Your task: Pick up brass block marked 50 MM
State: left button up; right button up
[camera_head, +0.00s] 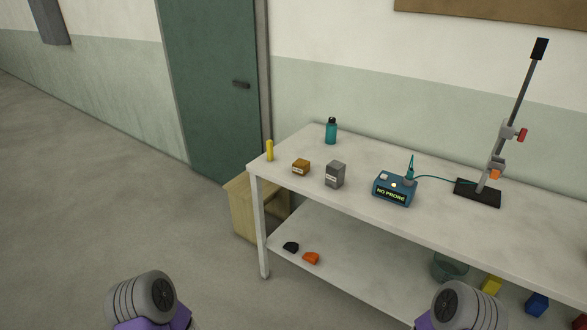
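A small brass-coloured block (301,168) sits on the white table top (440,222), near its left end. It has a pale label on its front face, and the writing is too small to read. A taller grey block (335,174) with a similar pale label stands just to its right, with a small gap between them. Neither of my grippers shows. Only grey and purple parts of my arms are visible at the bottom edge, well short of the table.
A yellow cylinder (270,150) stands left of the brass block, and a teal bottle (331,132) behind. Right are a blue "NO PROBE" device (395,190) and a stand (477,194). The lower shelf (350,265) holds several items. A wooden cabinet (240,211) stands behind the left leg.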

aim_at(301, 167)
jog(key=u, duration=0.5)
jog(key=k, duration=1.2)
jog(key=u, duration=1)
jog(key=i, duration=3.75)
jog(key=z, duration=1.9)
jog(key=i, duration=1.05)
jog(key=z, duration=0.8)
